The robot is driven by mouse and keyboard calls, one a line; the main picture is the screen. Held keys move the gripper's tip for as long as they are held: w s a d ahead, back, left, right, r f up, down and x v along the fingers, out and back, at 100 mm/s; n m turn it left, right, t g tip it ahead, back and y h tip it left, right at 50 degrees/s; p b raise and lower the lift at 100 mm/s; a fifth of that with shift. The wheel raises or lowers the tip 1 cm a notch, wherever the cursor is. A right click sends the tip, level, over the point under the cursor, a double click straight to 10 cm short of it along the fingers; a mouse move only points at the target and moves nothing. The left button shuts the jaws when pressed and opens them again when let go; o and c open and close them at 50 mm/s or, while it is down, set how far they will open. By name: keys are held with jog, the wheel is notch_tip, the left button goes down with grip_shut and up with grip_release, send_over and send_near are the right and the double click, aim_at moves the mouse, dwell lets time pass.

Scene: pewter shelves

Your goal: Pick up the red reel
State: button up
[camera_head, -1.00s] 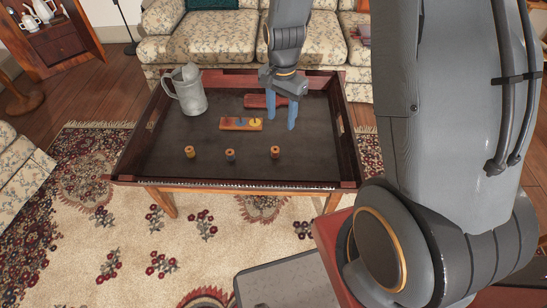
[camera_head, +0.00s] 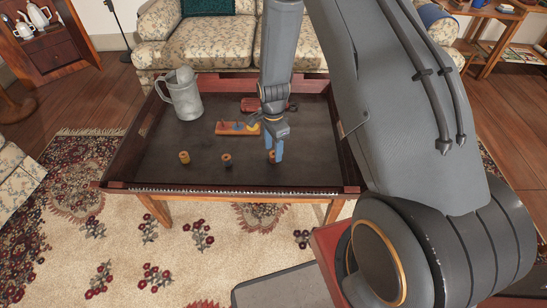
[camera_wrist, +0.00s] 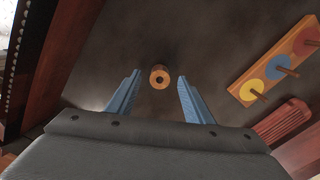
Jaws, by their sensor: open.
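The red reel (camera_head: 271,157) is the rightmost of three small wooden reels standing on the dark tray table (camera_head: 190,187). My gripper (camera_head: 276,150) is over it, with blue fingers pointing down and partly covering it in the head view. In the wrist view the reel (camera_wrist: 159,77) stands upright, its round wooden end with a dark hole facing the camera. My gripper's open fingers (camera_wrist: 158,87) show on either side of it, with gaps left and right. Its coloured middle is mostly hidden from above.
A yellow reel (camera_head: 184,157) and a blue reel (camera_head: 227,160) stand to the left. A peg board (camera_head: 230,128) with coloured discs and a red object (camera_head: 252,104) lie behind. A grey pitcher (camera_head: 184,98) stands at the back left. Raised rims edge the tray.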

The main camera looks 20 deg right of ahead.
jog(key=shift+f, duration=0.65)
jog(key=c, duration=1.1)
